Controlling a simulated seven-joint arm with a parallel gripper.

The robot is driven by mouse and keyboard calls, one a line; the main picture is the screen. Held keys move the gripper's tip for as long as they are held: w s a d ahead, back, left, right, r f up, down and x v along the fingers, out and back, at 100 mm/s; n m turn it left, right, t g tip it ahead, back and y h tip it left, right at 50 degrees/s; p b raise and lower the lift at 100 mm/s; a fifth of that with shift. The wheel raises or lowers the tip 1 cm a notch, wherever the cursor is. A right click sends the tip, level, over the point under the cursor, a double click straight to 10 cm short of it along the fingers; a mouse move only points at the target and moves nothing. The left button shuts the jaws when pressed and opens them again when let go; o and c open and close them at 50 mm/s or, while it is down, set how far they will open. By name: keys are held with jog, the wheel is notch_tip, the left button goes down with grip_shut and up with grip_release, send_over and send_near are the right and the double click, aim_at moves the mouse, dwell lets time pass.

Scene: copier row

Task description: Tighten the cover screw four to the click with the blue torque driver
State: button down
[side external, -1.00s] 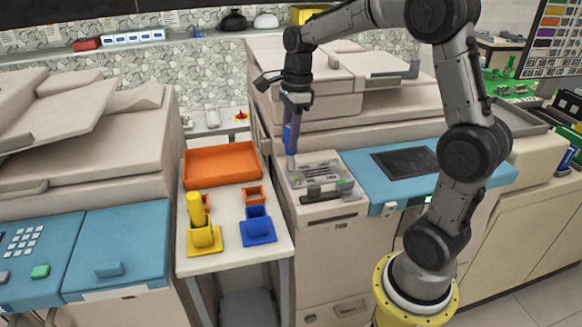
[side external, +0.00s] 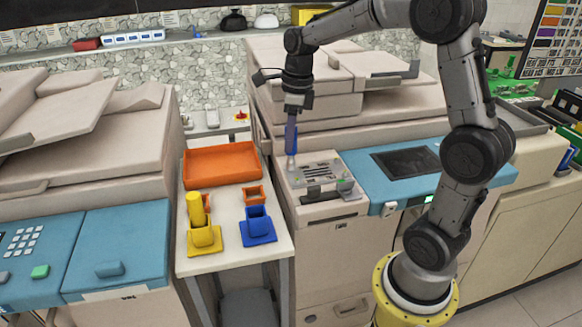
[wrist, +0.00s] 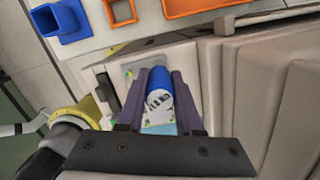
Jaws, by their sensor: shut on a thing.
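My gripper (side external: 291,136) is shut on the blue torque driver (side external: 295,143) and holds it upright, tip down, at the left part of the copier's cover plate (side external: 322,172). In the wrist view the driver (wrist: 159,92) sits between my two purple fingers, its body hiding the tip and the spot below. I cannot tell whether the tip sits in a screw, nor which screw it is. The blue holder (side external: 258,229) on the side table stands empty.
The yellow holder (side external: 204,241) with a yellow driver (side external: 195,207), a small orange holder (side external: 253,194) and an orange tray (side external: 222,171) are on the side table (side external: 227,200). The copier body rises close behind the plate. A blue panel (side external: 385,200) lies right of it.

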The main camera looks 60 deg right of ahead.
jog(key=m, duration=0.5)
jog(key=shift+h, duration=0.3)
jog(key=shift+r, duration=0.15)
